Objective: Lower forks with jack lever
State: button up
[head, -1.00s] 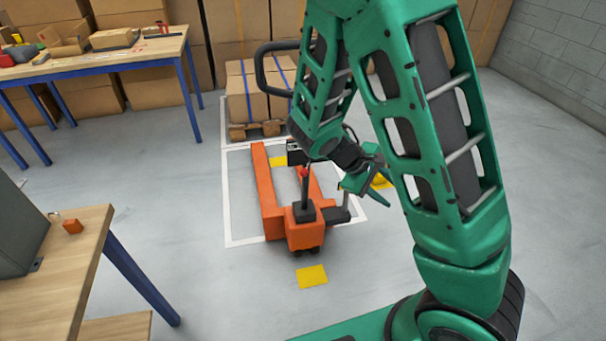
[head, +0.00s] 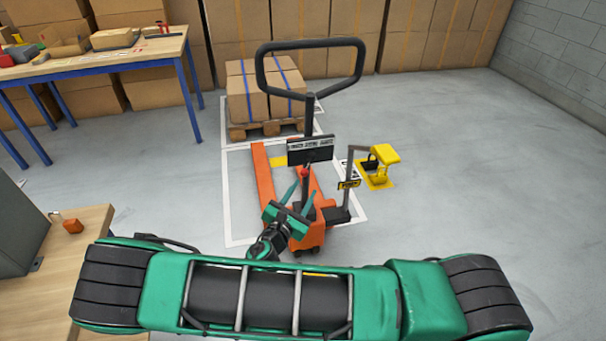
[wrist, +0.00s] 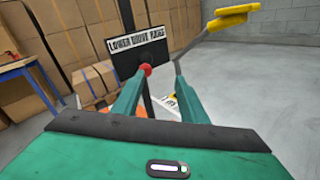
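The orange pallet jack (head: 308,235) stands on the floor with its forks toward the back. Its black loop handle (head: 262,75) rises above a plate (head: 310,151), which reads LOWER DRIVE RAISE in the wrist view (wrist: 137,47). The red-knobbed jack lever (head: 303,173) is below the plate. My gripper (head: 306,187) is open and empty, fingers pointing at the lever. In the wrist view, the red knob (wrist: 146,70) shows close by the left fingertip; I cannot tell whether they touch. The lever's lower part is partly hidden.
A pallet (head: 238,132) of strapped cartons stands beyond the forks. A grey post with a PUMP label (head: 348,184) and a yellow fixture (head: 385,156) are right of the jack. Workbenches stand at left (head: 150,48) and front left (head: 85,222). Open floor lies to the right.

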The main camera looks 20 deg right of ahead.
aim_at(302, 175)
jog(key=w+d, duration=0.1)
jog(key=w, duration=0.2)
jog(key=w+d+n+t, duration=0.1)
jog(key=w, duration=0.2)
jog(key=w+d+n+y, duration=0.1)
jog(key=w, duration=0.2)
jog(key=shift+w+d+f, duration=0.15)
jog(key=shift+d+f, duration=0.05)
jog(key=shift+f, duration=0.1)
grip_shut()
jog(key=shift+a, duration=0.1)
